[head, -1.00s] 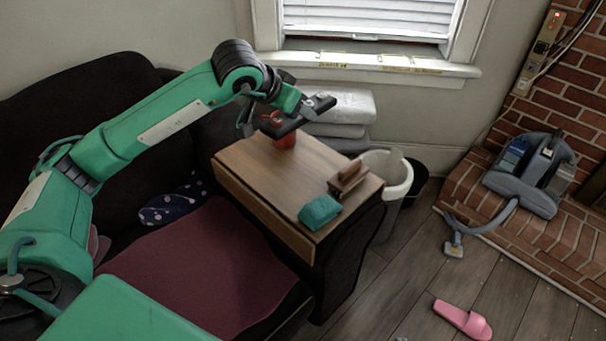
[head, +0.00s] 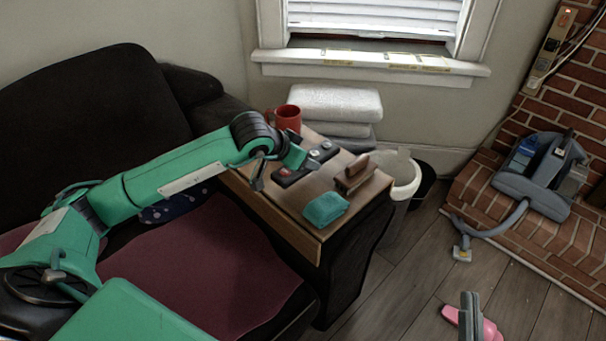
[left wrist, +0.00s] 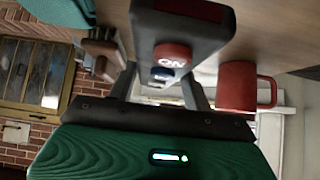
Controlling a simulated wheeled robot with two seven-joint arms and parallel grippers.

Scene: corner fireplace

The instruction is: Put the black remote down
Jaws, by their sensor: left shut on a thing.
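The black remote (head: 322,153) lies low over the wooden top (head: 268,205) on the sofa arm; I cannot tell whether it touches the wood. My left gripper (head: 277,170) is shut on the remote, its hand partly hiding it in the head view. In the left wrist view the remote (left wrist: 185,28) sits between the fingers, with a red "ON" button and a blue button facing the camera.
A red mug (head: 288,118) stands behind the remote. A brown wooden object (head: 353,177) and a folded teal cloth (head: 325,208) lie to its right and front. A white bin (head: 403,182) stands beside the sofa arm. A pink slipper (head: 490,330) lies on the floor.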

